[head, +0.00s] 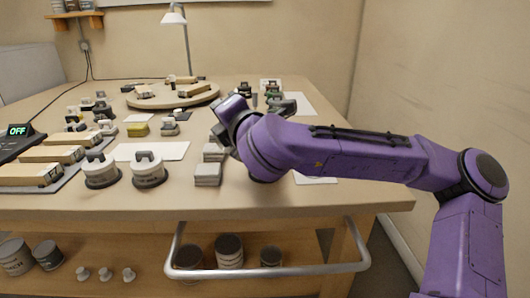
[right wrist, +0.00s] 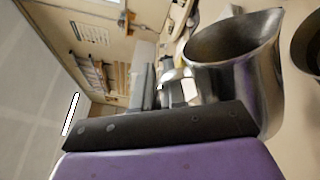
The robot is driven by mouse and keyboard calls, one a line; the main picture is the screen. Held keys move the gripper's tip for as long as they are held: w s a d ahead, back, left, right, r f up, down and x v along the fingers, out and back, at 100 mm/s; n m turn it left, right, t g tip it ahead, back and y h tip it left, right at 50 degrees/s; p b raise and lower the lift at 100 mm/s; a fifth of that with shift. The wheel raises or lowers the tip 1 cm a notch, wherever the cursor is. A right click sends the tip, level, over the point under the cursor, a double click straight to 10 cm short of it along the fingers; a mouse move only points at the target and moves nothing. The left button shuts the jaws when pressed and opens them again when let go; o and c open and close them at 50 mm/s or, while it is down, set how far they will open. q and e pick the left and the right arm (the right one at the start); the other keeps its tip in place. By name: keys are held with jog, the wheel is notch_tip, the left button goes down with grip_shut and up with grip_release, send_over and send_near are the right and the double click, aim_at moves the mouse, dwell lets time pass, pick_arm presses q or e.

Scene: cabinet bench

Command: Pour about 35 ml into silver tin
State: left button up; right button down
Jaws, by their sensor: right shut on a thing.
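In the right wrist view a shiny metal pitcher (right wrist: 262,75) with a wide open mouth and a pouring lip is close to the camera. It looks tilted in that view, but the camera itself is rolled, so I cannot tell its true tilt. My right gripper (head: 264,104) is shut on the pitcher, over the right part of the bench in the head view. The forearm hides most of the pitcher there. A dark round rim (right wrist: 308,45) shows at the right edge of the wrist view; I cannot tell whether it is the silver tin. My left gripper is not in view.
White blocks (head: 208,174) lie near my arm. A round wooden turntable (head: 172,96) and lamp (head: 174,17) stand behind. A scale (head: 12,140) reads OFF at left. A metal rail (head: 268,273) runs along the front.

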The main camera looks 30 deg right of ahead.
dwell(0.4)
jog(key=shift+a+f+n+b, duration=0.3)
jog(key=shift+f+n+b, duration=0.1)
jog(key=shift+f+b, duration=0.1)
jog(key=shift+a+f+n, duration=0.1)
jog(key=shift+a+n, duration=0.2)
jog(key=shift+n, duration=0.2)
